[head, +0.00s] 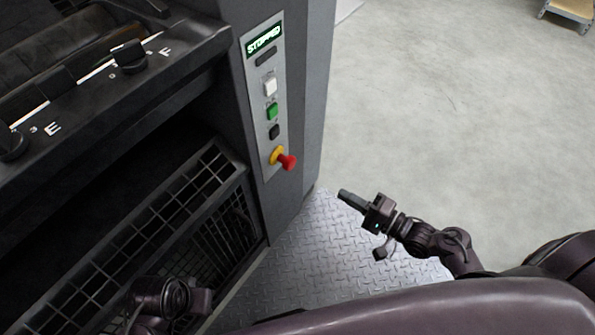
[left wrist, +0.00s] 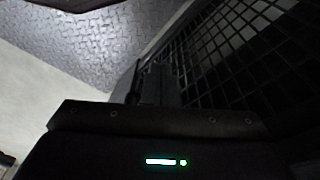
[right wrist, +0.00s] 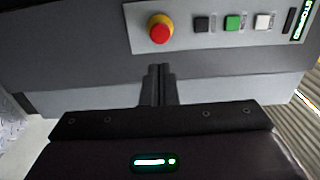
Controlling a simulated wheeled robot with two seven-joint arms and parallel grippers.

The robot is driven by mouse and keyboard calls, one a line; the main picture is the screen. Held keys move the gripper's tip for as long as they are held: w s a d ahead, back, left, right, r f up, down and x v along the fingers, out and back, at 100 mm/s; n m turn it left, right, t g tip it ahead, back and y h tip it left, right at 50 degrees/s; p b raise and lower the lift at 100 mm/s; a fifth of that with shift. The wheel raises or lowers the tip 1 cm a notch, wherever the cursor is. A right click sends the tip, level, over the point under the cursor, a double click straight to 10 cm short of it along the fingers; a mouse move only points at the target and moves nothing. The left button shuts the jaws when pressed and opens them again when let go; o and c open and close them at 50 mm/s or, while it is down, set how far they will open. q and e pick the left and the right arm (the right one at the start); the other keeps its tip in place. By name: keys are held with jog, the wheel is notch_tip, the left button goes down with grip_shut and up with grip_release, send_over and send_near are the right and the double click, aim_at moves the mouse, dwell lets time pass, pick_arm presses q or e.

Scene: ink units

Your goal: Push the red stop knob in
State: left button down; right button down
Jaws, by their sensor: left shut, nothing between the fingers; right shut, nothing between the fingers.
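The red stop knob (head: 287,162) sticks out from a yellow collar (head: 276,155) at the bottom of the grey control panel (head: 264,100). In the right wrist view the knob (right wrist: 160,31) is above and just left of my fingertips. My right gripper (head: 343,196) is shut and empty, apart from the knob, to its right and lower in the head view; its fingers also show in the right wrist view (right wrist: 159,70). My left arm is low by the mesh guard in the head view. My left gripper (left wrist: 155,70) is shut and empty in the left wrist view.
The panel display (head: 264,40) reads STOPPED. White (head: 270,86), green (head: 272,112) and black (head: 274,131) buttons sit above the knob. A mesh guard (head: 190,205) is at lower left. Open floor (head: 440,100) lies to the right, with a pallet trolley (head: 570,10) far off.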

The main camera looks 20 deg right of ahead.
aim_at(292, 165)
dwell(0.3)
